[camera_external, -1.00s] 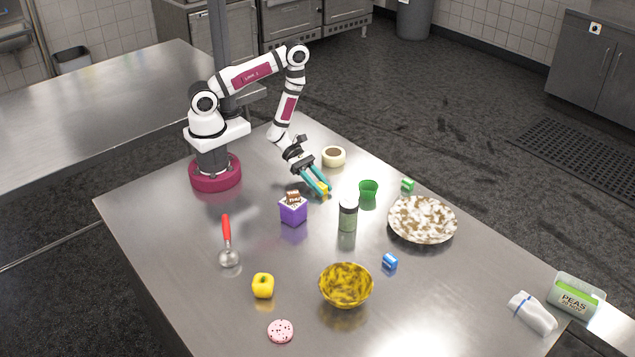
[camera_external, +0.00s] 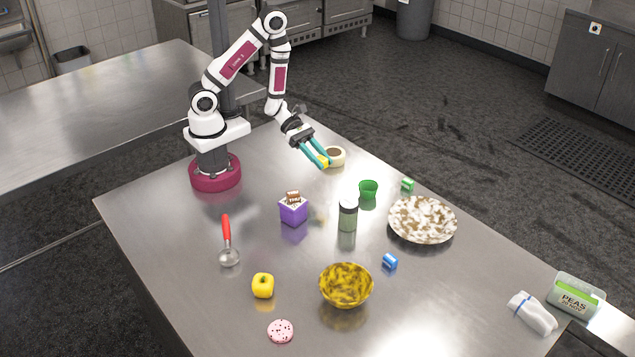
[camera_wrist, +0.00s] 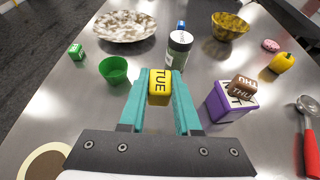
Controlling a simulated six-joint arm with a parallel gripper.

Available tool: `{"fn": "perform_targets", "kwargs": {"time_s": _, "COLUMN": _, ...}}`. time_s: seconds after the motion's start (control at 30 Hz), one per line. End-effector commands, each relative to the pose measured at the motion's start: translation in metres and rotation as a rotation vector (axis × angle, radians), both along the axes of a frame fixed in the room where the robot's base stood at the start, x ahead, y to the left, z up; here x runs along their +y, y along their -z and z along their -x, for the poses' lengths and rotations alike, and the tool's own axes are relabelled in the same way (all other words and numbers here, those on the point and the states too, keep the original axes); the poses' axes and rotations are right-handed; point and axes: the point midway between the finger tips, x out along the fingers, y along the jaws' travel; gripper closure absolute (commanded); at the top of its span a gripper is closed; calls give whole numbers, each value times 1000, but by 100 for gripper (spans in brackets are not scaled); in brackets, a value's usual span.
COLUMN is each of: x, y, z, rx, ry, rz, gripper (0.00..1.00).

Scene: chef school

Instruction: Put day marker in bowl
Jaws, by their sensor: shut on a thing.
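My gripper (camera_external: 318,160) has teal fingers and is shut on a yellow day marker (camera_wrist: 159,86) that reads TUE in the wrist view. The marker (camera_external: 323,161) is held above the table, near the tape roll. A yellow and brown mottled bowl (camera_external: 346,296) stands at the front middle of the table, well away from the gripper; it also shows at the top of the wrist view (camera_wrist: 229,28). Other day markers are a blue one (camera_external: 390,261), a green one (camera_external: 407,184) and a brown one reading THU (camera_wrist: 243,87) on top of a purple box (camera_external: 293,212).
A spice jar (camera_external: 347,216) and a green cup (camera_external: 368,189) stand between my gripper and the bowl. A speckled plate (camera_external: 422,220), tape roll (camera_external: 334,157), red-handled scoop (camera_external: 227,241), yellow pepper (camera_external: 263,286), pink cookie (camera_external: 280,331), white cloth (camera_external: 532,313) and peas container (camera_external: 576,297) lie around.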

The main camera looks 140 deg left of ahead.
Motion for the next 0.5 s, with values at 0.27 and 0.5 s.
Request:
{"fn": "perform_targets", "kwargs": {"time_s": 0.27, "x": 3, "y": -7, "z": -19, "rx": -2, "ry": 3, "rz": -5, "gripper": 100}}
{"fn": "perform_targets", "kwargs": {"time_s": 0.5, "x": -15, "y": -67, "z": -108, "rx": -10, "ry": -46, "rz": -9, "gripper": 100}}
